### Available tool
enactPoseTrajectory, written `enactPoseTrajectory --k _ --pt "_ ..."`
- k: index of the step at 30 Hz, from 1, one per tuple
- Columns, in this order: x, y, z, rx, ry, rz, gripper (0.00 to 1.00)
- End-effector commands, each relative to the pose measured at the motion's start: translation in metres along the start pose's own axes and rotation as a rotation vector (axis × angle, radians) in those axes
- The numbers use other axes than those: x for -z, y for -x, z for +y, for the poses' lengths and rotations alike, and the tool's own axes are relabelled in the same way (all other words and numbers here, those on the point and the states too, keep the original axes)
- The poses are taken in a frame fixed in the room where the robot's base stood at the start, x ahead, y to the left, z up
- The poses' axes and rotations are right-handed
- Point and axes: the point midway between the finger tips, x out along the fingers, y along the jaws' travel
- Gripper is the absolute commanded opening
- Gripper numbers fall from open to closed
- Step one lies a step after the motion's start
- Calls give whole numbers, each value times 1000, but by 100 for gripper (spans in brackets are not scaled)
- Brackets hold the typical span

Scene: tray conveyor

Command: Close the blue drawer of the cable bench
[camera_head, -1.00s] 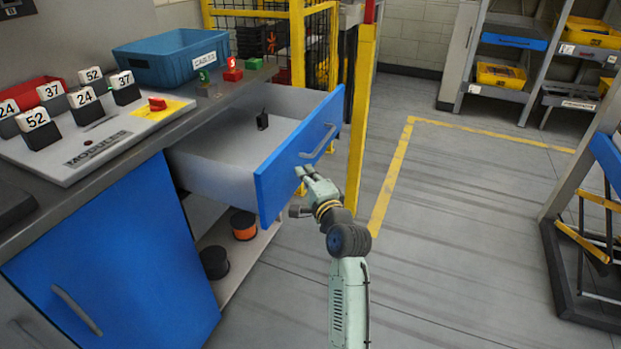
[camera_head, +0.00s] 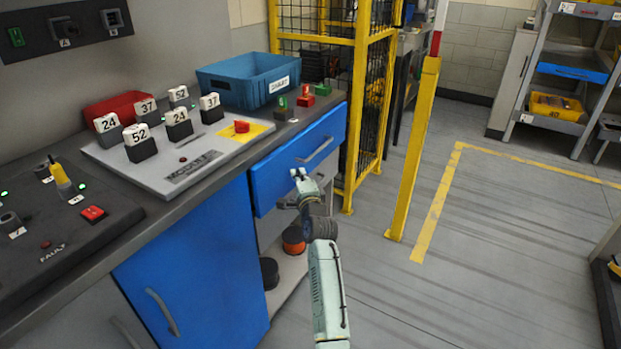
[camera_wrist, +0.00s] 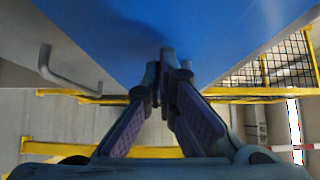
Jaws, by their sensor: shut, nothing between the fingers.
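The blue drawer (camera_head: 275,172) of the cable bench sits under the worktop, its front close to the bench's front face. Its inside no longer shows in the head view.
A blue cabinet door (camera_head: 195,265) is left of the drawer. An open shelf below holds an orange spool (camera_head: 293,240) and a black one (camera_head: 269,272). A yellow post (camera_head: 415,150) and mesh fence (camera_head: 372,110) stand to the right.

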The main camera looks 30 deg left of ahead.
Motion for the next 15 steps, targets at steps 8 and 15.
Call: enactPoseTrajectory --k 8,15 --pt "-12 -12 0 -1 -1 0 0" --pt "-14 -13 0 0 -1 -1 0"
